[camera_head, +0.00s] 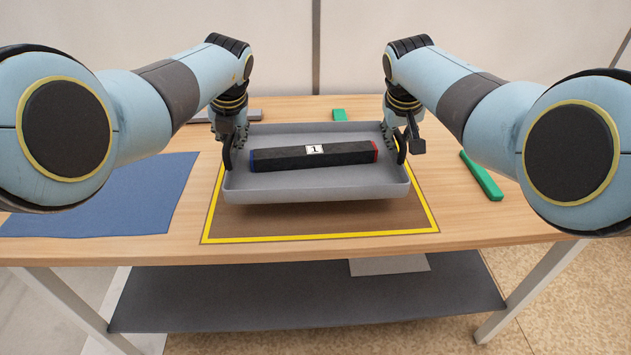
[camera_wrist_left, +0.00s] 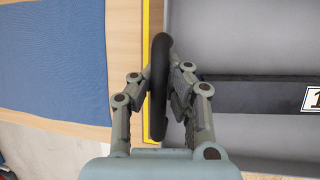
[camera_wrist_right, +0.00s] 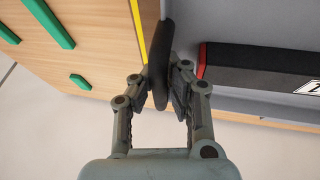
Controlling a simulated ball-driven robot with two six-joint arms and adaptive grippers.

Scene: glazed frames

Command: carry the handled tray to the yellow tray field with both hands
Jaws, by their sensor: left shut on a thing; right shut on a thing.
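The grey handled tray (camera_head: 315,190) is over the yellow tray field (camera_head: 320,237), whose front border and brown inside show in front of it. A shadow lies below the tray's front; whether it touches the table I cannot tell. A black bar (camera_head: 290,158) with a blue end, a red end and a "1" label lies in the tray. My left gripper (camera_head: 230,148) is shut on the tray's black left handle (camera_wrist_left: 160,85). My right gripper (camera_head: 400,147) is shut on the black right handle (camera_wrist_right: 160,65). The field's back is hidden by the tray.
A blue mat (camera_head: 110,200) lies on the table at the left. A grey flat piece (camera_head: 252,114) is at the back left. A dark shelf (camera_head: 300,295) is below the tabletop.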

